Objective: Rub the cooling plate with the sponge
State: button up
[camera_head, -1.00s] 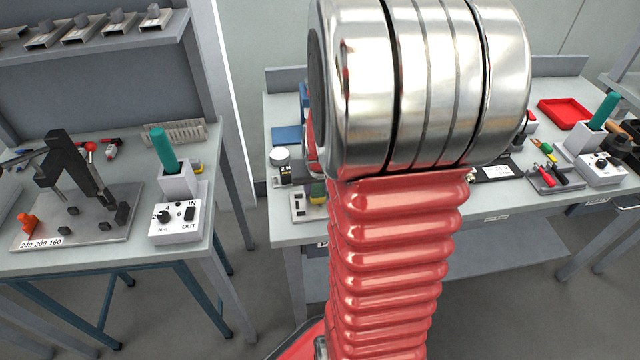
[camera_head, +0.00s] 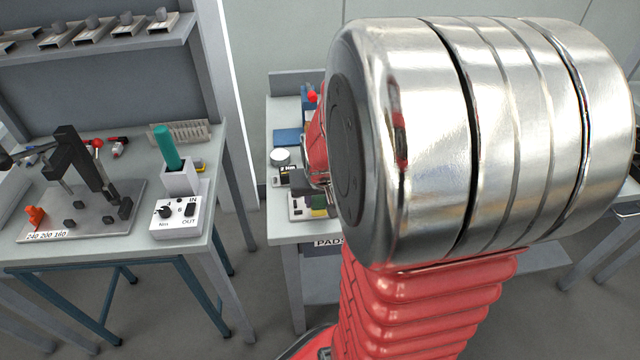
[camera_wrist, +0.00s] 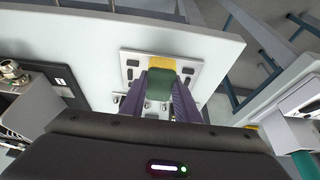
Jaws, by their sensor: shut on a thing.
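The sponge, green with a yellow part, shows in the wrist view (camera_wrist: 161,83) between the two purple fingers of my gripper (camera_wrist: 160,96). My gripper is shut on it. In the camera_head view the sponge (camera_head: 319,202) shows as a small green patch, partly hidden by my arm. Below it on the bench lies a pale flat panel (camera_wrist: 128,58) with dark slots and small metal studs. I cannot tell whether the sponge touches the panel. I cannot surely tell which thing is the cooling plate.
A dark box (camera_wrist: 62,82) and a metal fitting (camera_wrist: 12,72) stand left of the panel in the wrist view. A blue pad (camera_head: 287,136) and a round white-topped item (camera_head: 280,157) sit on the bench. My arm hides the bench's right side.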

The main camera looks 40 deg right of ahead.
jog(key=shift+r, duration=2.75)
jog(key=shift+f, duration=0.15)
